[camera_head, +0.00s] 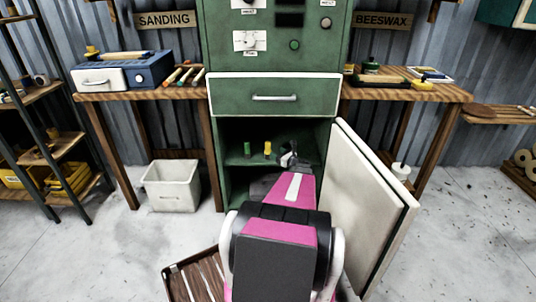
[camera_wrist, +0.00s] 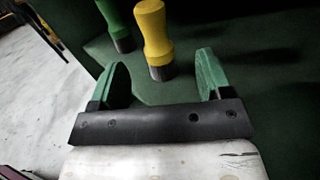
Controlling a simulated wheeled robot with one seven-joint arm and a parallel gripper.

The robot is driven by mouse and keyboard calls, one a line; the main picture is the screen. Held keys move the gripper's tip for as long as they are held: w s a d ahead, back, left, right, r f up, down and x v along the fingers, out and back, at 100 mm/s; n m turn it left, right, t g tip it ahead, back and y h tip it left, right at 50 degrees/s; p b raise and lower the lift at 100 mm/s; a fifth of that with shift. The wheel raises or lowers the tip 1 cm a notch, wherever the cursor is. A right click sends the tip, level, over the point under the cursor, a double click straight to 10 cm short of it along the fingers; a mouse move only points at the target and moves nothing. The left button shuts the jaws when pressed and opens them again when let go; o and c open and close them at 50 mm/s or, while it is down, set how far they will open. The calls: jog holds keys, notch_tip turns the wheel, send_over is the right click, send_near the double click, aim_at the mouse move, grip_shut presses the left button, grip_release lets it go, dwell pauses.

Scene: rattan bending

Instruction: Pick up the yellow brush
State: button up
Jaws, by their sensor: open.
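The yellow brush (camera_head: 267,149) stands upright on the shelf inside the green cabinet, handle up. In the wrist view the yellow brush (camera_wrist: 154,36) has a yellow handle and a grey lower end, and stands a little beyond the fingers, between their lines. A green brush (camera_head: 247,149) stands just to its left; it also shows in the wrist view (camera_wrist: 117,24). My gripper (camera_wrist: 168,72) is open and empty, its two green fingers apart and pointing toward the yellow brush. In the head view my gripper (camera_head: 290,160) is at the cabinet opening, right of the brushes and partly hidden by my arm.
The cabinet (camera_head: 275,47) has a closed drawer (camera_head: 273,97) above the open compartment. Its white door (camera_head: 362,200) stands open on the right. A white bin (camera_head: 170,186) is on the floor at left, and a slatted wooden crate (camera_head: 195,281) is at the front.

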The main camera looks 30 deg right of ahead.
aim_at(268, 148)
jog(key=x, duration=0.7)
jog(key=shift+w+a+f, duration=0.15)
jog(key=shift+a, duration=0.15)
jog(key=c, duration=1)
